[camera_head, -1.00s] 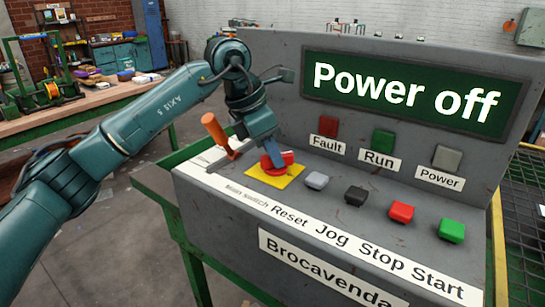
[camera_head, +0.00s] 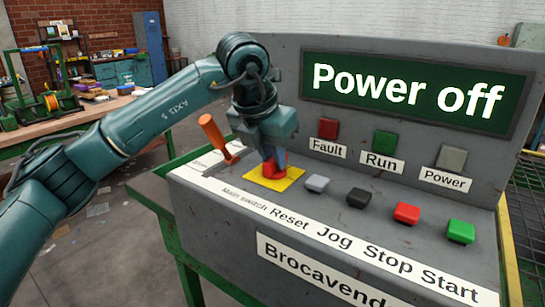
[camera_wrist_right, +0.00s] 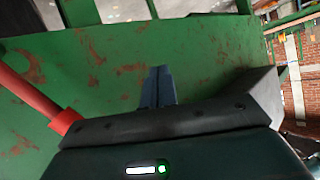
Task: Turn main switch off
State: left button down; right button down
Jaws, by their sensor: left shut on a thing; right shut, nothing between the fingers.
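The control panel (camera_head: 345,207) has a red main switch (camera_head: 270,170) on a yellow plate (camera_head: 287,180), above the "Main switch" label. My left gripper (camera_head: 272,158) points down and is shut on the red switch, hiding part of it. The display (camera_head: 410,90) reads "Power off". The Fault (camera_head: 328,129), Run (camera_head: 384,143) and Power (camera_head: 452,158) lamps look unlit. My right gripper (camera_wrist_right: 157,86) shows in the right wrist view, shut with nothing between its fingers, in front of a worn green surface (camera_wrist_right: 210,55).
An orange lever handle (camera_head: 213,130) stands just left of the switch. Grey Reset (camera_head: 317,183), black Jog (camera_head: 358,196), red Stop (camera_head: 407,213) and green Start (camera_head: 460,231) buttons line the panel to the right. A workbench (camera_head: 70,127) stands at the back left.

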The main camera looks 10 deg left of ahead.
dwell(0.4)
pick_arm(q)
jog(key=c, duration=1.4)
grip_release()
jog(key=shift+o, duration=0.2)
jog(key=v, duration=1.3)
jog(key=shift+d, duration=0.1)
